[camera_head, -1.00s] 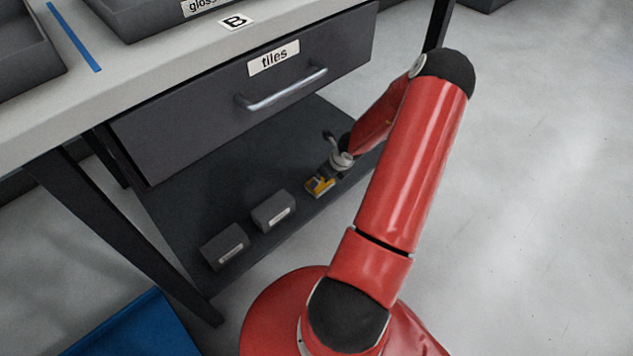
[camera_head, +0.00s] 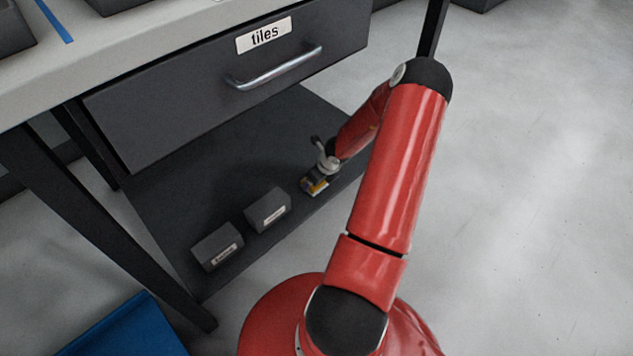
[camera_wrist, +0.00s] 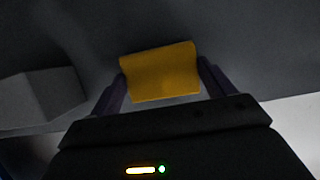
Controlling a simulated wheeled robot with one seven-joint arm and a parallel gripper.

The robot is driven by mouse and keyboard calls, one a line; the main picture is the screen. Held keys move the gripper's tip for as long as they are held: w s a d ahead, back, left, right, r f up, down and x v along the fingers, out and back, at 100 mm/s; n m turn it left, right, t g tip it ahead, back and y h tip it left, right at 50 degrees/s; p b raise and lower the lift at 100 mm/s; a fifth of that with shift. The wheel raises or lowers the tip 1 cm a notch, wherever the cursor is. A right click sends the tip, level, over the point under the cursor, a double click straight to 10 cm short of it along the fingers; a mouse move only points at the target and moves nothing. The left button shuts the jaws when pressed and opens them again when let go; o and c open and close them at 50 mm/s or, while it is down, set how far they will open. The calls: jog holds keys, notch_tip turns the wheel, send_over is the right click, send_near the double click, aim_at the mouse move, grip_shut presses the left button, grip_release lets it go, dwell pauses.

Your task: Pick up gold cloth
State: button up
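The gold cloth (camera_wrist: 160,73) is a small yellow block-like shape in the middle of the wrist view. In the head view the gold cloth (camera_head: 319,187) lies on the dark lower shelf, partly hidden by my gripper (camera_head: 314,179). In the wrist view the two dark fingers of my gripper (camera_wrist: 161,70) are spread wide, one on each side of the cloth. The finger tips are very close to its left and right edges. I cannot tell whether they touch it.
Two grey labelled boxes (camera_head: 218,246) (camera_head: 268,209) stand on the lower shelf (camera_head: 190,190) left of the cloth. The "tiles" drawer (camera_head: 200,95) is shut above. A table leg (camera_head: 95,225) and a blue bin (camera_head: 125,330) are at lower left.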

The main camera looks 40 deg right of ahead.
jog(key=shift+c, duration=1.1)
notch_tip(320, 180, up, 10)
jog(key=p, duration=0.7)
jog(key=o, duration=0.4)
jog(key=c, duration=0.3)
jog(key=shift+s, duration=0.1)
